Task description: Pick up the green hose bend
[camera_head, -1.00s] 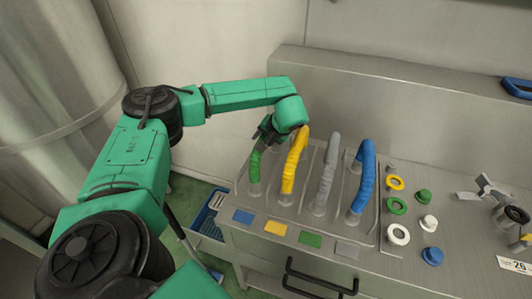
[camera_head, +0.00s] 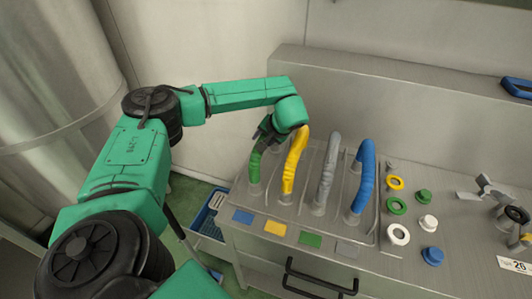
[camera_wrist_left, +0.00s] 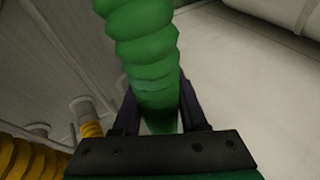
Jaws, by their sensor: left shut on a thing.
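The green hose bend (camera_head: 255,167) stands at the left end of a row of hose bends on the metal bench, its lower end at a clear socket. In the left wrist view the green hose bend (camera_wrist_left: 145,50) runs up between the fingers. My left gripper (camera_head: 266,133) is shut on its upper part, and in the left wrist view the jaws (camera_wrist_left: 160,115) sit on both sides of it. The gripper and wrist hide part of the top of the bend. My right gripper is not in view.
Close to the right stand the yellow (camera_head: 293,165), grey (camera_head: 328,172) and blue (camera_head: 362,178) bends. Coloured squares lie along the bench front. Rings and caps (camera_head: 397,207) lie further right. A raised metal back (camera_head: 390,100) stands behind.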

